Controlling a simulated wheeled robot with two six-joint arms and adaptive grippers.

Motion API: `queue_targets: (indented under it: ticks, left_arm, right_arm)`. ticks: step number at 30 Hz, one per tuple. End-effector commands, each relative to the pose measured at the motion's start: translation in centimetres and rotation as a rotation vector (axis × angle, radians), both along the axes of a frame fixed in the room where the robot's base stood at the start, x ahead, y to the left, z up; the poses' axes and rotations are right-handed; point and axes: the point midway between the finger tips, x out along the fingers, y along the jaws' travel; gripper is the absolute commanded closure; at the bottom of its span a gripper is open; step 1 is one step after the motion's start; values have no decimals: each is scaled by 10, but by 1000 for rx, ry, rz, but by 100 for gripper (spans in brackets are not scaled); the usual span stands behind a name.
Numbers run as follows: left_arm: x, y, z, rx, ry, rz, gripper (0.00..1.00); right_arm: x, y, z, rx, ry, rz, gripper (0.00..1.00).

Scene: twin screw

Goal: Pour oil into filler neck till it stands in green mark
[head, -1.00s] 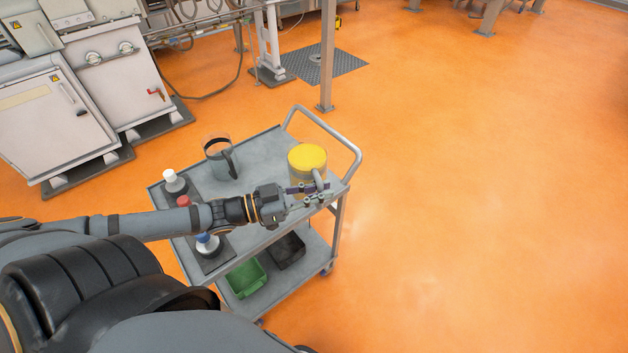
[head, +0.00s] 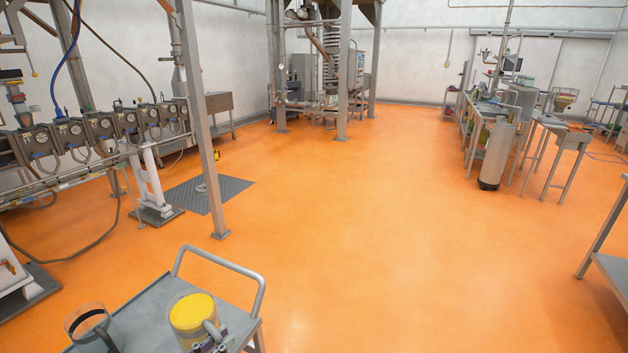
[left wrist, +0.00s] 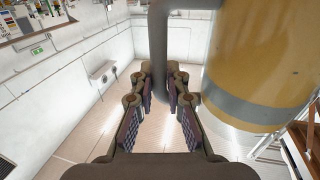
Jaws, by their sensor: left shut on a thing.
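A jug with a yellow lid (head: 193,311) shows at the bottom edge of the head view, over the grey trolley (head: 150,312). My left gripper (head: 212,346) is at its handle, partly cut off by the frame. In the left wrist view my left gripper (left wrist: 159,92) has its fingers on either side of the jug's grey handle (left wrist: 172,35), shut on it. The jug's yellow body (left wrist: 265,55) with a grey band fills the right side there. I cannot tell whether the jug is lifted. I cannot make out a filler neck or green mark. My right gripper is out of view.
A clear beaker with a dark handle (head: 90,325) stands on the trolley, left of the jug. A steel post (head: 203,130) and a row of gauged units (head: 95,130) stand beyond at the left. Orange floor (head: 350,230) is open ahead. Steel benches (head: 545,130) line the right.

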Motion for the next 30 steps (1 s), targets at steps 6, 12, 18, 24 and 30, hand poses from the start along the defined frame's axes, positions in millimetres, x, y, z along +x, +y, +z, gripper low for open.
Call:
queue_targets:
  ticks: [6, 12, 18, 24, 30]
  left_arm:
    - [14, 11, -21, -10, -10, 200, 100]
    - [25, 9, -42, -11, -6, 352, 100]
    - [36, -3, -62, -13, -3, 494, 100]
    - [46, -19, -75, -7, -5, 589, 100]
    - [50, -27, -79, -1, -8, 625, 100]
  right_arm:
    - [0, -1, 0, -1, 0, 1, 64]
    - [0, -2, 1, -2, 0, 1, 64]
    - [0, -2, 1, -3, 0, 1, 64]
    - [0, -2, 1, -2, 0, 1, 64]
    - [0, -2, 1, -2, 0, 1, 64]
